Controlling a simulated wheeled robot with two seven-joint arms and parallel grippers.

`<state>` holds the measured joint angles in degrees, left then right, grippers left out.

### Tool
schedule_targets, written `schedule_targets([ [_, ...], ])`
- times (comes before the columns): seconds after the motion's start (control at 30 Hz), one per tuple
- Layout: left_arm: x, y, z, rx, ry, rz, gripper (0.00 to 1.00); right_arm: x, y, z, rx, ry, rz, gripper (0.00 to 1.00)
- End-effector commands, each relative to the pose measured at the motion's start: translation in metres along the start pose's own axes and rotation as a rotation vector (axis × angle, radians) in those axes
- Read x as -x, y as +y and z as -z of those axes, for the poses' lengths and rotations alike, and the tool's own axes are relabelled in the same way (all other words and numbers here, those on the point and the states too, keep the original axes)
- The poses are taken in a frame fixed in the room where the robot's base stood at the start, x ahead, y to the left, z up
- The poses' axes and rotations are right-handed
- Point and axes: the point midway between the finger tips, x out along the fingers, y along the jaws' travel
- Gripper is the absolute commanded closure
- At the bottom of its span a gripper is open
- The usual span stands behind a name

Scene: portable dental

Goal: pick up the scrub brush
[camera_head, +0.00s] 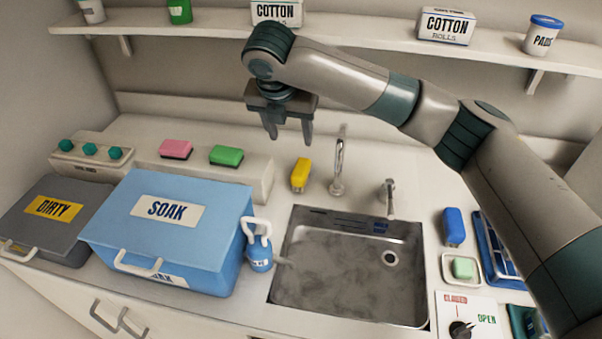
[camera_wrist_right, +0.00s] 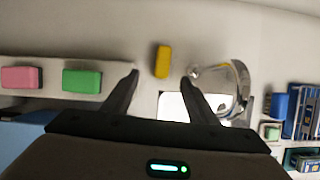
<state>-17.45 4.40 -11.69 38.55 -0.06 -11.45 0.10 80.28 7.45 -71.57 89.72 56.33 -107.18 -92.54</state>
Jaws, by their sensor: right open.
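A small upright yellow block with a paler lower part (camera_head: 300,174) stands on the counter behind the sink's left end. I cannot tell for sure from its look that it is the scrub brush. Similar blocks are pink (camera_head: 176,148), green (camera_head: 226,155) and blue (camera_head: 454,226). My right gripper (camera_head: 289,138) is open and empty, pointing down above and behind the yellow block. In the right wrist view the yellow block (camera_wrist_right: 162,61) lies just beyond the gap between the open fingertips (camera_wrist_right: 160,78), apart from them. My left gripper is not in view.
The faucet (camera_head: 338,170) stands close to the right of the yellow block, with a second spout (camera_head: 388,198) further right. The steel sink (camera_head: 350,290) is in front. A shelf (camera_head: 350,35) runs behind.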

Motion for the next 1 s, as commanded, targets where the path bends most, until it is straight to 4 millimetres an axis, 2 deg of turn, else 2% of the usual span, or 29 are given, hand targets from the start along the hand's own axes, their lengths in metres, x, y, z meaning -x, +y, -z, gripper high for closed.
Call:
schedule_targets([
  [0.17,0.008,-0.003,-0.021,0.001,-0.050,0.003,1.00,-0.021,-0.001,0.000,-0.002,0.003,0.003,0.47],
  [0.3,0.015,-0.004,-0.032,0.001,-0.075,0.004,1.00,-0.046,-0.001,0.000,-0.001,0.003,0.003,0.47],
  [0.6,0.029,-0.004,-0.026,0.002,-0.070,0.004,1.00,-0.097,-0.002,0.000,-0.001,0.001,0.003,0.47],
  [0.8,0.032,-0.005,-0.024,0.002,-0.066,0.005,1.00,-0.113,-0.001,0.000,0.000,0.001,0.001,0.47],
  [1.0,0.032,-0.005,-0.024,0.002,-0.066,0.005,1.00,-0.115,-0.001,0.000,0.000,0.000,0.001,0.47],
])
